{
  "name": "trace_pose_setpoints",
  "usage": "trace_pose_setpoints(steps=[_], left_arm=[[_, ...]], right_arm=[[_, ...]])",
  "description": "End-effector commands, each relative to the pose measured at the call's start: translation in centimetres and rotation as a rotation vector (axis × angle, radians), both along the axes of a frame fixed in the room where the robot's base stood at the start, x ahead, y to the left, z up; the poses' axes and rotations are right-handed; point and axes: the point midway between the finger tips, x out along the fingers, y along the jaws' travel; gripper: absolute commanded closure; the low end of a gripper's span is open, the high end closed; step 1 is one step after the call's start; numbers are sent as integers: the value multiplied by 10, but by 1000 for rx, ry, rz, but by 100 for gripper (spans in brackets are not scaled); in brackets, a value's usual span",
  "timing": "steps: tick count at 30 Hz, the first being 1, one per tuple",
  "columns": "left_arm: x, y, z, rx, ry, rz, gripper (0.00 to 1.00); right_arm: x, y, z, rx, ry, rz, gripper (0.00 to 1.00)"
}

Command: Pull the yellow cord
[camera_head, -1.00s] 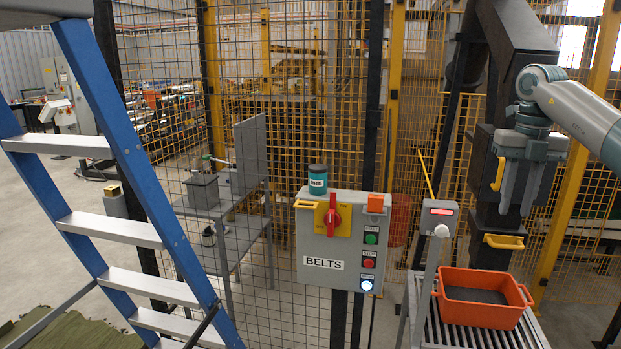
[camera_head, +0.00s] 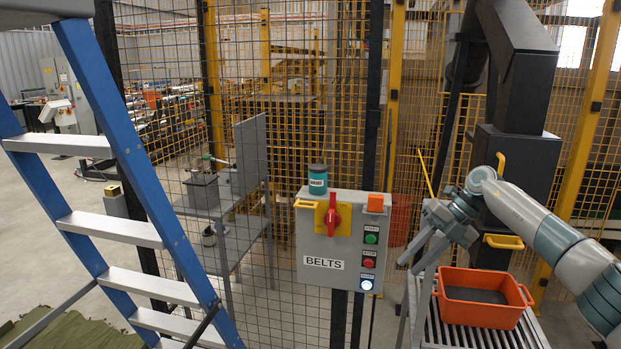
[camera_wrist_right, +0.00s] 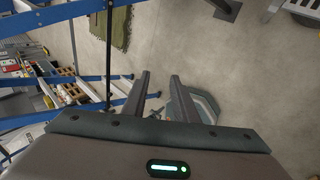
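A thin, straight yellow line that looks like the cord (camera_head: 426,172) slants in front of the fence, right of the belts box in the head view. Its lower end is close to my right wrist, and I cannot tell what it is fixed to. My right gripper (camera_head: 408,266) is below it, pointing down and left beside the box's right side. Its two fingers are apart with nothing between them. The right wrist view shows the same open fingers (camera_wrist_right: 160,76) over bare floor. My left gripper is in neither view.
The grey BELTS box (camera_head: 318,280) carries a red switch (camera_head: 332,215), buttons and a teal tin (camera_head: 318,181). An orange crate (camera_head: 483,293) sits on a roller conveyor (camera_head: 437,335). A blue ladder (camera_head: 137,170) stands left. Mesh fence (camera_head: 290,130) runs behind.

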Motion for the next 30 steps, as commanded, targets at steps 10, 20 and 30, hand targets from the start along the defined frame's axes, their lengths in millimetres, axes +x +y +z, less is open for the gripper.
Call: trace_pose_setpoints(steps=[10, 20, 30], left_arm=[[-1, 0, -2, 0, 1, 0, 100], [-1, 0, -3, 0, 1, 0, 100], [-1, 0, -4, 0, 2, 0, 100]], right_arm=[[10, 103, -128, 522, 56, -221, 74], [4, 119, -264, 856, 160, -690, 74], [-60, 77, -439, 937, 301, -1268, 74]])
